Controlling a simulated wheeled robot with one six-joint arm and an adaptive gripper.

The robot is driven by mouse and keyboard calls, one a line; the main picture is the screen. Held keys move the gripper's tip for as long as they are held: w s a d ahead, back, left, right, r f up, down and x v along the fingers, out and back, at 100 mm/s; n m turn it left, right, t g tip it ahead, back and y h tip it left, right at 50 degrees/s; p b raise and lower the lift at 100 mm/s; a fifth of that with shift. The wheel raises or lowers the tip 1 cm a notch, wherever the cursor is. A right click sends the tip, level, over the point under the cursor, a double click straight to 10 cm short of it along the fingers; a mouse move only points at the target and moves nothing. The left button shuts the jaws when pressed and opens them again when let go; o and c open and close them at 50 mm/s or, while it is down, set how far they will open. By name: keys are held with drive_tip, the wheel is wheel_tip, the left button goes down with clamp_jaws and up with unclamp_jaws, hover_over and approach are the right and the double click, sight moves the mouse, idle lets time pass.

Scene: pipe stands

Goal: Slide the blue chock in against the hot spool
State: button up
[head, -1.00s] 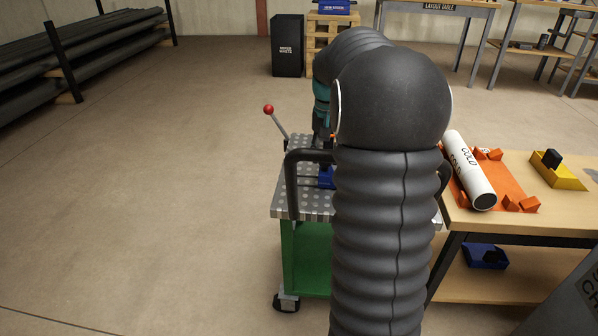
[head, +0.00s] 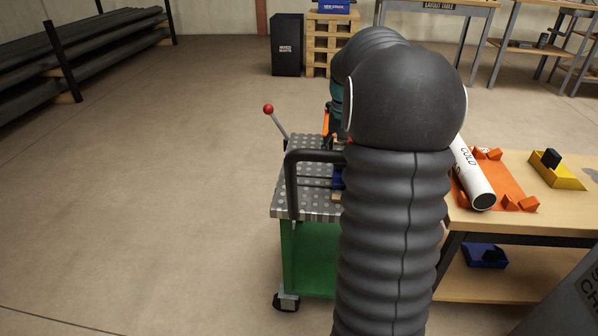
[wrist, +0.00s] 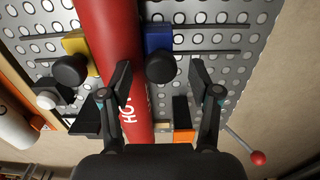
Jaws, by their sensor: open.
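The hot spool (wrist: 108,45) is a red pipe lettered "HOT", lying on a perforated metal cart top. In the wrist view the blue chock (wrist: 158,40), with a round black knob (wrist: 160,69), lies just right of the spool; I cannot tell whether they touch. My gripper (wrist: 160,72) is open, with the knob between its fingertips in the picture. The left finger overlaps the spool in view. I cannot judge the height of the fingers.
A yellow chock (wrist: 74,43) with a black knob sits left of the spool. The cart top (head: 318,205) has a black handle and a red-knobbed lever (head: 268,109). A white "COLD" spool (head: 475,180) lies on the bench at right. Floor left of the cart is clear.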

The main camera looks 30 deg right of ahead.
wheel_tip(320, 180, up, 5)
drive_tip(key=p, duration=0.4)
drive_tip(key=shift+r, duration=1)
